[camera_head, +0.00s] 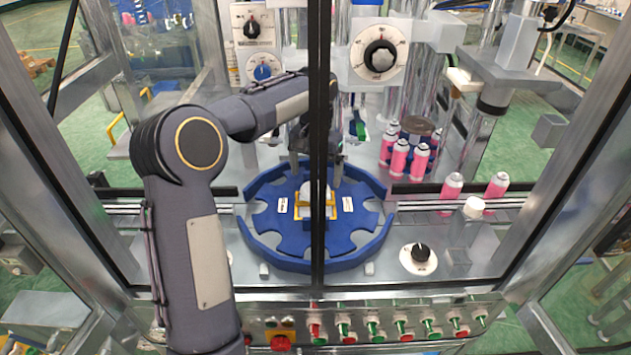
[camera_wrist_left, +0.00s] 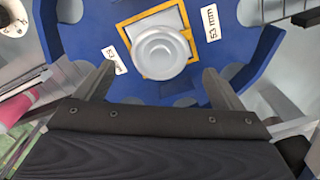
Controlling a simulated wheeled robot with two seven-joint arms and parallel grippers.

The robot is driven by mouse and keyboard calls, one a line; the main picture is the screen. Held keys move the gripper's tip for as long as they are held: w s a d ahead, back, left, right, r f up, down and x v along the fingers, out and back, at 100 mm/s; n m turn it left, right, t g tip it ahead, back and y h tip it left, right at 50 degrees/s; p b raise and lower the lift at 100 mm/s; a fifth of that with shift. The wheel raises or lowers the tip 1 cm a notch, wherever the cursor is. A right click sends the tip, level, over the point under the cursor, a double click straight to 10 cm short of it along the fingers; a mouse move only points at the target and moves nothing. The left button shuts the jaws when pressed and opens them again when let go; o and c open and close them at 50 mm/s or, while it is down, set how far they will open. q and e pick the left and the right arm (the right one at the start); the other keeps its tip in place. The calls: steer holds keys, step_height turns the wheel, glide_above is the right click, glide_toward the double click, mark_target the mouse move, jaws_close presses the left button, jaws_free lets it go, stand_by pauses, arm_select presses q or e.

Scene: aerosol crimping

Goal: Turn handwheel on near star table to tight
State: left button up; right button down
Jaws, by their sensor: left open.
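The blue star table (camera_head: 278,240) lies flat in the middle of the head view, with scalloped pockets around its edge and small white labels. At its centre a pale grey handwheel (camera_wrist_left: 162,52) sits on a yellow-edged square plate (camera_wrist_left: 124,30); in the head view a dark frame post partly hides it. My left gripper (camera_head: 318,172) reaches in over the star table from behind the post. In the wrist view my left gripper (camera_wrist_left: 158,82) is open, its two fingers apart on either side, short of the handwheel and not touching it. My right gripper is not in view.
Several pink cans (camera_head: 400,158) stand right of the star table, with two more on the rail. A black knob on a white dial (camera_head: 418,257) sits at right. A row of red and green valves (camera_head: 375,328) lines the front. The dark post (camera_head: 319,120) stands close to my arm.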

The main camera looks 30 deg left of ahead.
mark_target(315, 189)
arm_select(q)
step_height(315, 189, up, 4)
steer(key=shift+f, duration=0.2)
steer(key=shift+r, duration=0.2)
stand_by(0.4)
steer(key=shift+s, duration=0.15)
steer(key=s+d+r+t+h, duration=0.1)
steer(key=s+d+r, duration=0.1)
steer(key=s, duration=0.6)
steer(key=s+d+r+t+h, duration=0.1)
steer(key=s+d+t, duration=0.15)
steer(key=s, duration=0.45)
steer(key=s+d+f+t, duration=0.1)
steer(key=s+d+f, duration=0.2)
steer(key=s, duration=0.4)
steer(key=s+d+f+t+h, duration=0.1)
steer(key=s+d+f, duration=0.3)
steer(key=s, duration=0.2)
steer(key=shift+s+f+n+h, duration=0.2)
steer(key=shift+s+n+h, duration=0.1)
steer(key=shift+s, duration=0.1)
steer(key=shift+d, duration=0.1)
